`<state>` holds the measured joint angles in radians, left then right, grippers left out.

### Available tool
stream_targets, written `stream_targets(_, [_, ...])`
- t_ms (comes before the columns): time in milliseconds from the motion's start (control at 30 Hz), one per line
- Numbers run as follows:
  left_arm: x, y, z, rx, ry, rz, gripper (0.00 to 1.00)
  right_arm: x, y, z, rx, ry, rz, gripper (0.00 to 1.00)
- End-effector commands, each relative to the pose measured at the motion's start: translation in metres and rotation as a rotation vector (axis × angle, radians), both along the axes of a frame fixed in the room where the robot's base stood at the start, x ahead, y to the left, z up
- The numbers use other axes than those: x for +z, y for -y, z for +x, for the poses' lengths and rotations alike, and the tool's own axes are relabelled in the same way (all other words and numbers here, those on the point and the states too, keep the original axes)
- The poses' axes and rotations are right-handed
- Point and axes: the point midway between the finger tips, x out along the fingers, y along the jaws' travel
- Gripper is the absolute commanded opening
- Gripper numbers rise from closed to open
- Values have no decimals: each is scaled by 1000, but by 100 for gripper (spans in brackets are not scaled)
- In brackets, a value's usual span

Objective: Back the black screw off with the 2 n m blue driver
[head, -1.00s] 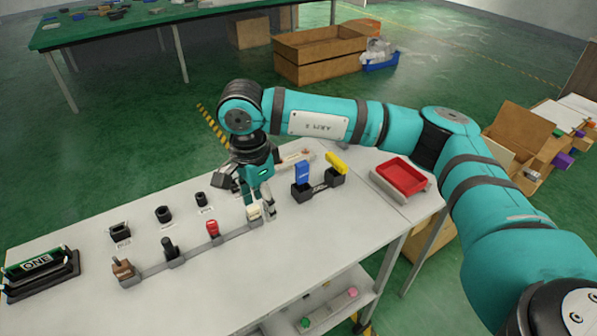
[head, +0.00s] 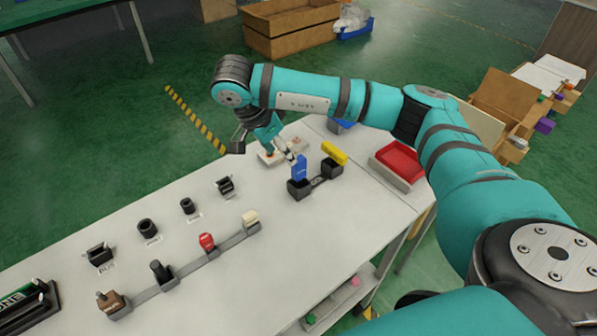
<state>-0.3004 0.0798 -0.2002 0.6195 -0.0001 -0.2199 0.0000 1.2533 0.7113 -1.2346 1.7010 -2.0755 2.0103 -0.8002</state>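The blue driver (head: 299,168) stands upright in a black holder (head: 300,190) in the middle of the table. The yellow driver (head: 334,152) sits in the same holder to its right. The black knob-like piece (head: 161,271), probably the black screw, stands on the grey rail between a brown one and a red one. My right gripper (head: 287,152), pointing down, is just behind and left of the blue driver's handle. I cannot tell whether it touches the handle or how far its fingers are apart. My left gripper is not in view.
The rail also carries brown (head: 110,301), red (head: 207,242) and white (head: 250,218) pieces. Several black sockets stand behind it. A red tray (head: 399,161) is at the right end of the table. The table front is clear.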

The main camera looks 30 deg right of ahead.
Motion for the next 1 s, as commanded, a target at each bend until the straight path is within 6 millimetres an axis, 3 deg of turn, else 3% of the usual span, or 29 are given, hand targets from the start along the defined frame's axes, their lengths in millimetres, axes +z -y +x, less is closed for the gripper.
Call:
stream_targets(200, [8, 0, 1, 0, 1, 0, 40, -33, 15, 1, -2, -2, 1, 50])
stream_targets(467, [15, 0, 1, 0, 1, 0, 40, -49, 26, -1, -2, -3, 0, 50])
stream_targets(700, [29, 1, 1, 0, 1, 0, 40, -78, 46, -2, -1, -3, 1, 50])
stream_targets(1000, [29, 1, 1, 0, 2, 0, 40, -88, 49, -1, 0, 1, 0, 50])
